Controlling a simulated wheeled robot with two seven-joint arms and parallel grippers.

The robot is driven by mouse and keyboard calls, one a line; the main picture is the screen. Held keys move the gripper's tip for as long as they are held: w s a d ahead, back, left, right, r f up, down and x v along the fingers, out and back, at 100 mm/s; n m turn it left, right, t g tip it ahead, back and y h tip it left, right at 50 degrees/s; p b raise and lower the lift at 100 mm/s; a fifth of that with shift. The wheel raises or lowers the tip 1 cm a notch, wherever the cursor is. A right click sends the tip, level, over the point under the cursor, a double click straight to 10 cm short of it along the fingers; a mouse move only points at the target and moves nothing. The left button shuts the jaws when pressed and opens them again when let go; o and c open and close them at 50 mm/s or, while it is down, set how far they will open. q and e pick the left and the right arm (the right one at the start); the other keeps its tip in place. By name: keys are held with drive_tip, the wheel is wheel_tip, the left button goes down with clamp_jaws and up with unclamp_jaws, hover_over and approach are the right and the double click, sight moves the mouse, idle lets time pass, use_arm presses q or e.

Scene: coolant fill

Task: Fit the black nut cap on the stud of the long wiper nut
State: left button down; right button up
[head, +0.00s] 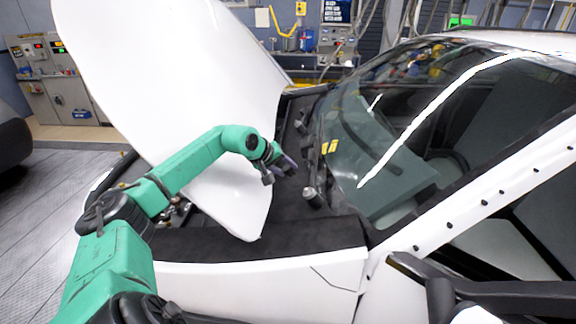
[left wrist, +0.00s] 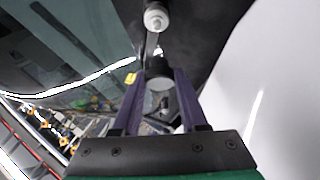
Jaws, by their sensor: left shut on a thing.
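My left gripper (head: 286,166) reaches in over the dark strip below the windshield. In the left wrist view its two purple fingers (left wrist: 161,82) are closed around a small rounded piece (left wrist: 160,84), which looks grey in this light and is probably the nut cap. Beyond the fingertips, near the top edge of that view, is a pale round nut with a stud (left wrist: 155,18), apart from the held piece. In the head view a small silver and dark post (head: 312,196) stands on the strip, right of and below the gripper. My right gripper is not in view.
The raised white hood (head: 170,90) stands left of and behind my left arm. The windshield (head: 380,140) slopes up on the right, with a yellow label (head: 330,147) at its lower edge. The white fender (head: 250,280) runs along the near side.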

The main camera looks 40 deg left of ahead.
sight(290, 174)
use_arm(q)
drive_tip(key=shift+s, duration=0.2)
drive_tip(key=shift+f+b, duration=0.1)
drive_tip(key=shift+b, duration=0.35)
drive_tip(key=w+f, duration=0.1)
drive_tip(key=d+f, duration=0.1)
drive_tip(key=w+f, duration=0.1)
drive_tip(key=shift+w+d+f, duration=0.15)
drive_tip(key=shift+w+d, duration=0.1)
drive_tip(key=shift+w, duration=0.05)
drive_tip(key=shift+w+d+f, duration=0.3)
drive_tip(key=shift+d+f, duration=0.1)
drive_tip(key=shift+f, duration=0.35)
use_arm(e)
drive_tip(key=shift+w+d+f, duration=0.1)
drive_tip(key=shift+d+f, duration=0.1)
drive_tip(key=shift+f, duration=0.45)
use_arm(q)
drive_tip(key=shift+b, duration=0.4)
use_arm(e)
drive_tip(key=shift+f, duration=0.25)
